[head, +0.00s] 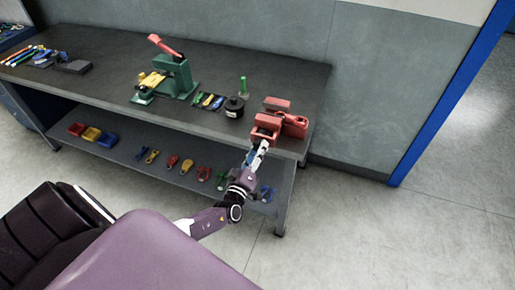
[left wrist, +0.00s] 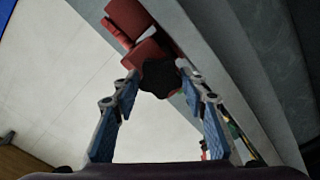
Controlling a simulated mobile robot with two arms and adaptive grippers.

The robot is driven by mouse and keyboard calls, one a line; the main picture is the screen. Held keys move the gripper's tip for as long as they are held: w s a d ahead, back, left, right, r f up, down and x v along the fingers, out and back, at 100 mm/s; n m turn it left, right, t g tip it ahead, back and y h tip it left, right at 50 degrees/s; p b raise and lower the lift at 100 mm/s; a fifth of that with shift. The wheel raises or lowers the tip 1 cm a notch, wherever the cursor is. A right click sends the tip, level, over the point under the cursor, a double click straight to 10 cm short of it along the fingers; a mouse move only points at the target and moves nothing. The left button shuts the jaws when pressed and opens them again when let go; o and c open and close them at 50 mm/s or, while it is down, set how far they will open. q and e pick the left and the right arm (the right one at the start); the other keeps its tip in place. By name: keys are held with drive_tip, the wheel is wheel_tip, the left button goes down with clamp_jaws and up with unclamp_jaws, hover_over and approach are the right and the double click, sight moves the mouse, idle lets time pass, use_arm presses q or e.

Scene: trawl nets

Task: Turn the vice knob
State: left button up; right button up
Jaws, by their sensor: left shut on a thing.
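The red vice (head: 280,125) is fixed at the right end of the workbench top. Its black knob (left wrist: 160,78) shows in the left wrist view at the end of the red vice body (left wrist: 130,20). My left gripper (head: 258,155) is at the vice's front side, by the bench edge. In the left wrist view its two blue-padded fingers (left wrist: 158,82) are on either side of the knob and shut on it. The knob is hidden by the gripper in the head view. My right gripper is not in view.
The workbench (head: 100,85) carries a green press with a red handle (head: 172,78), a black spool (head: 234,106) and small tools. A lower shelf (head: 125,150) holds coloured bins and several shackle-like parts. The floor (head: 400,230) to the right is clear.

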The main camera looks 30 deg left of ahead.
use_arm(q)
drive_tip(key=shift+s+d+f+m, duration=0.25)
drive_tip(key=shift+f+m, duration=0.3)
drive_tip(key=shift+m, duration=0.15)
drive_tip(key=shift+p, duration=0.3)
drive_tip(key=o, duration=1.1)
drive_tip(key=shift+r, duration=0.15)
drive_tip(key=shift+o, duration=0.2)
drive_tip(key=shift+a+r, duration=0.1)
drive_tip(key=shift+r, duration=0.15)
drive_tip(key=v, duration=1.2)
